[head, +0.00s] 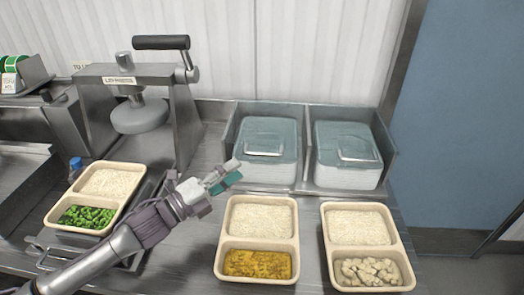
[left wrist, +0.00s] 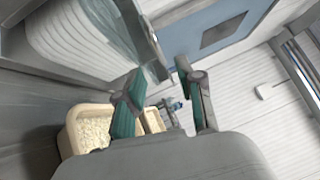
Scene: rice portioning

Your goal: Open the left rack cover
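The left rack cover (head: 270,130) is a translucent teal lid with a metal handle (head: 262,153), lying closed over a stack of white containers in the left rack. In the left wrist view, a translucent surface (left wrist: 112,28) beside a ribbed white stack is seen close up at the upper left. My left gripper (head: 230,172) is just left of and in front of the left rack. In the left wrist view its two teal-padded fingers (left wrist: 160,71) are apart with nothing between them. I cannot tell whether a finger touches the cover. My right gripper is out of view.
The right rack (head: 388,140) stands alongside with its own cover (head: 345,135). A lever press (head: 185,105) stands behind my left arm.

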